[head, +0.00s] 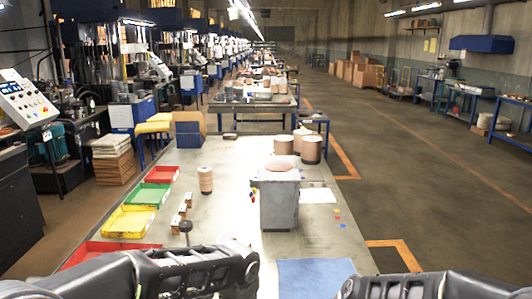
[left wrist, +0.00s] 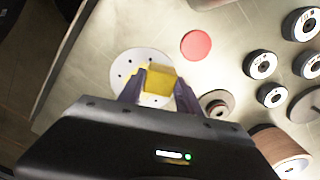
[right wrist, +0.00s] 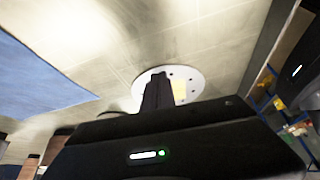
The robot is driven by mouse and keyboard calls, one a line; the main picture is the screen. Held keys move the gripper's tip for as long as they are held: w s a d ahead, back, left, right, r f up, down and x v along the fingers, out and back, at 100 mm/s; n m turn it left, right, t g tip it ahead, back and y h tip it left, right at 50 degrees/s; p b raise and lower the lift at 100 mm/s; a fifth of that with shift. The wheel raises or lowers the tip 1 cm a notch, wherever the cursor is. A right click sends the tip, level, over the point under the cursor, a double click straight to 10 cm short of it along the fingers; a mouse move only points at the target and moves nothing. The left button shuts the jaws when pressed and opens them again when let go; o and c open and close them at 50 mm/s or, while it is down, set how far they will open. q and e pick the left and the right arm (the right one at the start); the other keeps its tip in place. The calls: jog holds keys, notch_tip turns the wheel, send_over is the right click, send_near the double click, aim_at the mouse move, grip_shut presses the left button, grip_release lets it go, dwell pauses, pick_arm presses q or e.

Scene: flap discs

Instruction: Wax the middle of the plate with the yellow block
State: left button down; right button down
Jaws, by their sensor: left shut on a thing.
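The yellow block (left wrist: 159,82) is between the fingers of my left gripper (left wrist: 158,88), which is shut on it. A round white plate (left wrist: 124,66) with small dark holes lies beyond the block in the left wrist view. The block overlaps the plate's lower right part there; I cannot tell whether they touch. The plate (right wrist: 192,78) also shows in the right wrist view, partly hidden by my right gripper (right wrist: 157,82), whose dark fingers look shut together. Some yellow shows over the plate beside those fingers. Neither gripper's fingertips can be made out in the head view.
A red disc (left wrist: 196,45) lies near the plate, with several black-rimmed discs (left wrist: 262,64) to the right. In the head view, a blue mat (head: 315,279) lies at the front, a grey box (head: 279,203) stands mid-table, and coloured trays (head: 127,221) line the left edge.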

pick_arm(q)
jog(key=shift+d, duration=0.15)
dwell(0.5)
jog(key=shift+w+d, duration=0.6)
jog(key=shift+d, duration=0.25)
jog(key=shift+w+d, duration=0.6)
jog(key=shift+d, duration=0.3)
jog(key=shift+w+d, duration=0.6)
jog(key=shift+d, duration=0.25)
jog(key=shift+f, duration=2.35)
jog(key=shift+s, duration=0.15)
jog(key=shift+s+a+r, duration=0.15)
jog(key=shift+s, duration=1.55)
jog(key=shift+s+a, duration=0.2)
jog(key=shift+s, duration=1.6)
